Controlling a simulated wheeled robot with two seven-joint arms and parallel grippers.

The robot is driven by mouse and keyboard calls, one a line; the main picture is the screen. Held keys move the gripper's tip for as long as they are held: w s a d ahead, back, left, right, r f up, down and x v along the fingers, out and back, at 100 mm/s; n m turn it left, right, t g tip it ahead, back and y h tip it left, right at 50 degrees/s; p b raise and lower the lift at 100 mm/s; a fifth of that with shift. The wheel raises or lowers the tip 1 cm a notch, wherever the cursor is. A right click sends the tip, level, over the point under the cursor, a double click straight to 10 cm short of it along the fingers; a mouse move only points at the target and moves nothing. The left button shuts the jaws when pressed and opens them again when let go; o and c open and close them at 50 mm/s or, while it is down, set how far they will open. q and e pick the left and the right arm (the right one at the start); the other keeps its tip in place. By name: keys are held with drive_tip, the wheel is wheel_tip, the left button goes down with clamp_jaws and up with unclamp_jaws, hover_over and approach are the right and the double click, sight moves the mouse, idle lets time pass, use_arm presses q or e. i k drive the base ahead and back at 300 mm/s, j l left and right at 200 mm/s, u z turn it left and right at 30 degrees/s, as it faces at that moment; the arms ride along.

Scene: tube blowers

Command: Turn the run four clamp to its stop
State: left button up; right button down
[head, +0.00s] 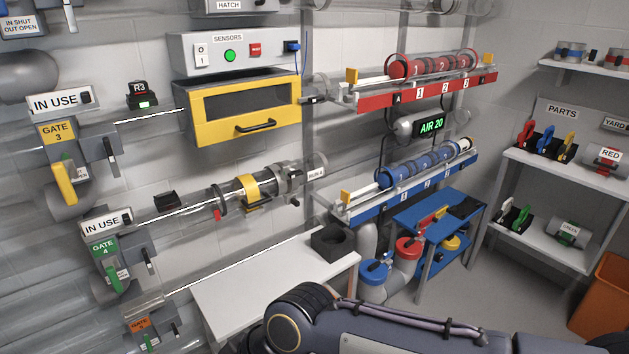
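The label reading RUN 4 (316,173) sits at the right end of a clear tube in the middle of the head view. Just left of it a dark grey clamp (287,180) goes around the tube, with a small dark handle (294,202) hanging below. Whether the handle is at its stop cannot be told. Further left on the same tube are a yellow collar (246,188) and a grey ring with a red tip (217,203). Neither of my grippers shows; only part of my dark arm crosses the bottom of the view.
A white bench (240,295) with a black open box (333,242) lies below the tube. A yellow hatch box (200,107) is on the wall above. A blue rack (410,185) and blue trolley (405,222) stand to the right. Gate 4 (104,250) is at lower left.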

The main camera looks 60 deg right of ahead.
sight(292, 174)
drive_tip(key=z, duration=1.9)
